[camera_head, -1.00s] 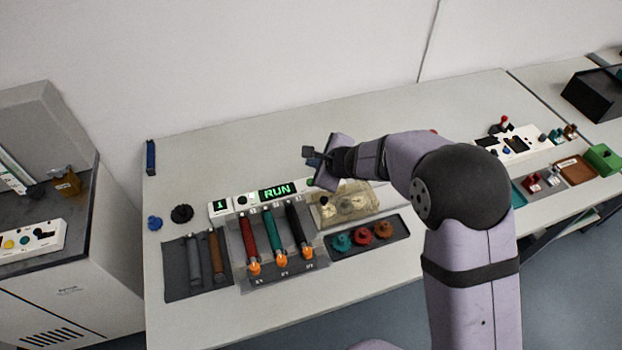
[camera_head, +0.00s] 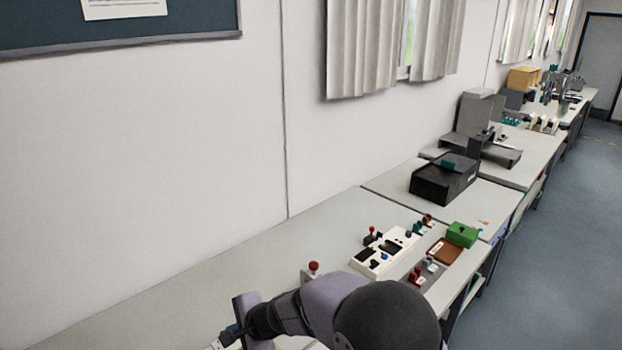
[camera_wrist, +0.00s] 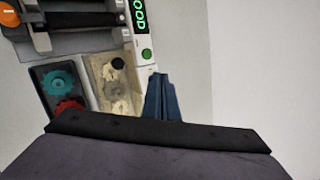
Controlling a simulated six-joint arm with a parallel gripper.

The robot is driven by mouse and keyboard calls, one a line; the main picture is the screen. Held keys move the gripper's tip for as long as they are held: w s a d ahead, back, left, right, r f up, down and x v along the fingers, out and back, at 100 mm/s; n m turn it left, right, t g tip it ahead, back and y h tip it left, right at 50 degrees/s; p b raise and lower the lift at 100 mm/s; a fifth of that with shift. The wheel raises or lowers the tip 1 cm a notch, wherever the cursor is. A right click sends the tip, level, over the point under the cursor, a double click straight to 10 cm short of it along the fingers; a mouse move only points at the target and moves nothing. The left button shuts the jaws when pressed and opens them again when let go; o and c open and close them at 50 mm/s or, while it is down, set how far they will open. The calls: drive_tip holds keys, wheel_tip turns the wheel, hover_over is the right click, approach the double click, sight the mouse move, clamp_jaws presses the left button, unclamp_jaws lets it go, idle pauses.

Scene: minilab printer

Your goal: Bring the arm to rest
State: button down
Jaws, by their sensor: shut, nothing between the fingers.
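My gripper (camera_head: 222,338) is at the bottom left of the head view, partly cut off by the lower edge. A lit green display (camera_wrist: 139,17) and a round green button (camera_wrist: 146,54) show close by. A translucent yellowish block (camera_wrist: 116,85) lies to the left of the fingers.
A tray with a teal gear (camera_wrist: 58,84) and a red gear (camera_wrist: 68,106) is at left in the wrist view. A red-topped post (camera_head: 314,267), white control panel (camera_head: 388,250), green box (camera_head: 462,234) and black box (camera_head: 443,183) stand on the benches. Bare bench lies behind my gripper.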

drive_tip(key=s+d+n+g+h, duration=0.1)
drive_tip(key=s+d+n+h, duration=0.1)
drive_tip(key=s+d+n, duration=0.2)
drive_tip(key=s+d+n+g+h, duration=0.2)
drive_tip(key=s+d, duration=0.8)
drive_tip(key=d, duration=0.9)
drive_tip(key=s+d+n+g+h, duration=0.1)
drive_tip(key=s+d+n+h, duration=0.2)
drive_tip(key=d, duration=0.9)
drive_tip(key=s+n, duration=0.2)
drive_tip(key=s, duration=0.2)
drive_tip(key=shift+f+n, duration=0.25)
drive_tip(key=shift+n, duration=0.15)
